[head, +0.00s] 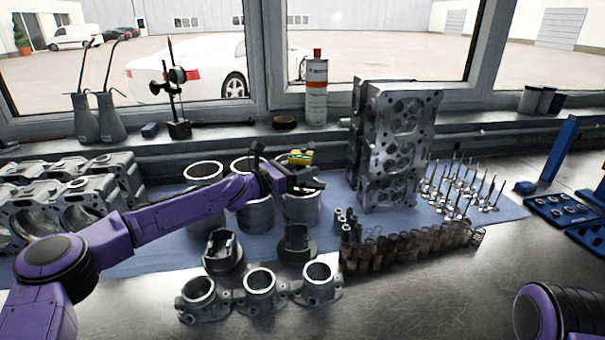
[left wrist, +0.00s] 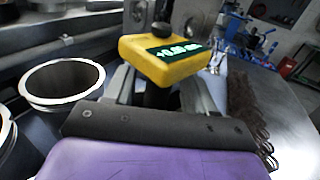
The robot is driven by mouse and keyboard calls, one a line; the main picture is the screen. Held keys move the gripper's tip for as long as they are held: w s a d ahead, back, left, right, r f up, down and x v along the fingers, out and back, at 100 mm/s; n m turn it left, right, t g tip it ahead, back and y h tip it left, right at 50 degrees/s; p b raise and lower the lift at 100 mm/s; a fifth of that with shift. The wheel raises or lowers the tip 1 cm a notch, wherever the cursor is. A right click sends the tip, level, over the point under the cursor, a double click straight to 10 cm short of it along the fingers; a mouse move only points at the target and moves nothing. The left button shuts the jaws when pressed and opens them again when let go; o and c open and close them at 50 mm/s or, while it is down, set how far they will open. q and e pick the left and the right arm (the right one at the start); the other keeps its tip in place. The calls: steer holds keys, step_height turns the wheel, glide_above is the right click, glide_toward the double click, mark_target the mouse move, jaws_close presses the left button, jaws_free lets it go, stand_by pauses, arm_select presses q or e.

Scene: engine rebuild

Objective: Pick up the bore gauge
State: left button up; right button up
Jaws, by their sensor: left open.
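The bore gauge (head: 300,157) has a yellow body, a lit green display and a black knob on top. It appears to stand at the rightmost cylinder liner (head: 301,208), but its lower end is hidden. It shows large in the left wrist view (left wrist: 165,60), with its dark stem below the body. My left gripper (head: 306,183) is at the gauge, just above that liner. In the left wrist view its open fingers (left wrist: 160,92) lie on either side of the stem, below the yellow body. Contact cannot be made out. My right gripper is out of view.
Two more liners (head: 205,172) stand to the left on the blue mat. A tall cylinder head (head: 395,150) stands close on the right, with upright valves (head: 465,185) beyond. Pistons (head: 223,252), throttle-like housings (head: 260,287) and springs (head: 400,250) are in front.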

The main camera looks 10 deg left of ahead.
arm_select(q)
steer(key=shift+a, duration=0.15)
jaws_close()
steer(key=shift+r, duration=0.25)
step_height(320, 180, up, 2)
steer(key=shift+r, duration=0.15)
steer(key=s+d+r, duration=0.2)
steer(key=s+r, duration=0.4)
steer(key=s+d+r, duration=0.3)
steer(key=s+r, duration=0.4)
steer(key=shift+d+r, duration=0.15)
steer(key=shift+d, duration=0.1)
